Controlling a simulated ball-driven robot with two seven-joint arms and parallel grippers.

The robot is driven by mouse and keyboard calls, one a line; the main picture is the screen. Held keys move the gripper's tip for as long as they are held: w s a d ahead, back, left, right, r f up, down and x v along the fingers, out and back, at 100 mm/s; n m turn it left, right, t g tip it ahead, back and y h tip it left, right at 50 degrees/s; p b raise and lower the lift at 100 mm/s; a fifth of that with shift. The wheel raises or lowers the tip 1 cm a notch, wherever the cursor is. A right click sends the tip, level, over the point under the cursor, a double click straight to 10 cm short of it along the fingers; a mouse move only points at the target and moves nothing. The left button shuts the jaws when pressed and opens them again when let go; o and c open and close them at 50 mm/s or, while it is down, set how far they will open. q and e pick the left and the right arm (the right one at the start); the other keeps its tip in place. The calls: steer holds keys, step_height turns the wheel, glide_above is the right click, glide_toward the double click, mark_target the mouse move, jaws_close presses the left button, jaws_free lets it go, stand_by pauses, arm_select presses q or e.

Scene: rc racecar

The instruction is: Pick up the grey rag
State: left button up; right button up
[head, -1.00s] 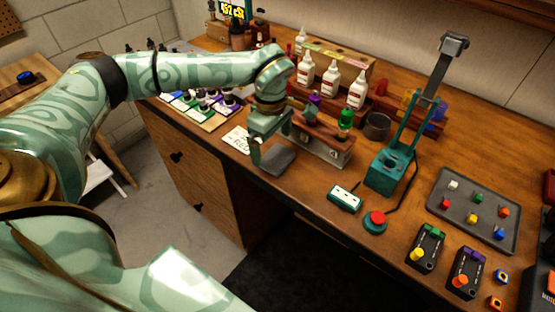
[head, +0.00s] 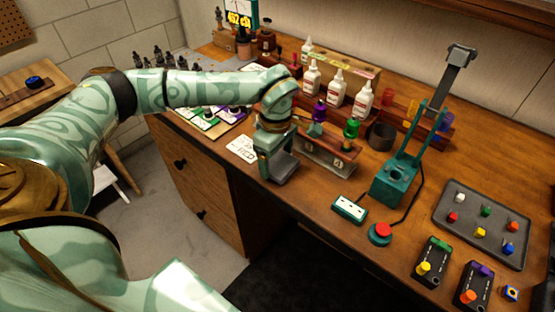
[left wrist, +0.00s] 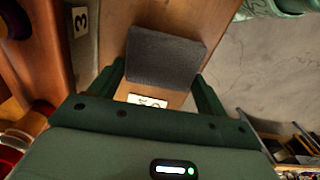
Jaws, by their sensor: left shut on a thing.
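The grey rag (left wrist: 165,58) is a flat dark square at the desk's front edge, between my gripper's fingers in the left wrist view. In the head view the rag (head: 287,163) is partly hidden by the gripper. My left gripper (head: 277,171) reaches down over it and is shut on it. In the left wrist view the gripper's green fingers (left wrist: 160,84) stand at the rag's two sides. I cannot tell whether the rag is clear of the wood. My right gripper is not in view.
A wooden rack (head: 330,157) with purple and green pieces stands just right of the gripper. A white card (head: 243,149) lies left of it. White bottles (head: 337,87) stand behind. A teal stand (head: 394,182) and a red button (head: 381,232) are to the right.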

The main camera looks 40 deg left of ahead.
mark_target(277, 162)
arm_select(q)
step_height(277, 162, up, 3)
steer(key=shift+s+d+r+p, duration=0.1)
steer(key=shift+p, duration=0.4)
steer(key=s+d+r+p, duration=0.2)
steer(key=s+d+r, duration=0.6)
steer(key=s+r, duration=0.1)
steer(key=shift+s+d, duration=0.4)
steer(key=shift+s, duration=0.45)
steer(key=shift+o, duration=0.4)
steer(key=shift+p, duration=0.3)
